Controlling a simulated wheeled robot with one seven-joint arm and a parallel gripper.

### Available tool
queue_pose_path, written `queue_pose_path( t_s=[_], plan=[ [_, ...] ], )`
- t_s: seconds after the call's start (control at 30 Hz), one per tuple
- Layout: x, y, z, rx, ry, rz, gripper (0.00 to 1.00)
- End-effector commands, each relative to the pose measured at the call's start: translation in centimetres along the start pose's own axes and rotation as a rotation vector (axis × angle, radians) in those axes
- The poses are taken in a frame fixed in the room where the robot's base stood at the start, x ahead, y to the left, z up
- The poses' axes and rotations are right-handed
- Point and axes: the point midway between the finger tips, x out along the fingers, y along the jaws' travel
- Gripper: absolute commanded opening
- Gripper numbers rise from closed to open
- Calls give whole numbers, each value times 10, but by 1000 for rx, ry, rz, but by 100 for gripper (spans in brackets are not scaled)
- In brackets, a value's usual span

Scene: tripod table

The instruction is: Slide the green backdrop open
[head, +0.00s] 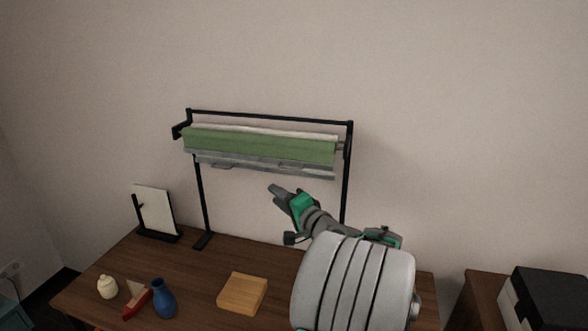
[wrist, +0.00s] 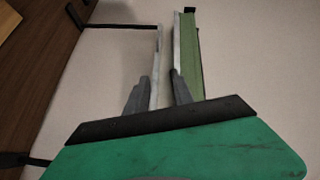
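The green backdrop (head: 260,146) hangs as a short strip high on a black stand (head: 270,117) above the table. A grey bar (head: 300,171) with small handle-like parts runs along its lower edge. In the wrist view the green backdrop (wrist: 190,60) and the grey bar (wrist: 158,60) extend away beyond my fingers. My gripper (head: 275,190) is just below the bar in the head view. In the wrist view my gripper (wrist: 160,80) has its two fingers apart, with a strip of the bar showing between them. I cannot tell whether they touch it.
A dark box (head: 545,298) stands on a cabinet at right. The wall is close behind the stand.

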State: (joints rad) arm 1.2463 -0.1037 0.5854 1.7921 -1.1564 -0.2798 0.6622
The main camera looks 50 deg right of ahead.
Motion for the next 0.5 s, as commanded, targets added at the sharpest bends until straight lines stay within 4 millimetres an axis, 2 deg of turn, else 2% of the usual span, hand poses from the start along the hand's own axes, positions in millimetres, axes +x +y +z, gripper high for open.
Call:
queue_pose_path(
  t_s=[0.03, 0.1, 0.13, 0.2, 0.27, 0.5],
  plan=[
    [-16, 0, -33, 60, 70, -47, 29],
    [-33, -4, -60, 118, 132, -106, 29],
    [-36, -5, -67, 133, 147, -121, 29],
    [-37, -8, -74, 148, 162, -141, 29],
    [-30, -10, -76, 150, 161, -143, 29],
    [16, -17, -82, 147, 158, -140, 29]
  ],
)
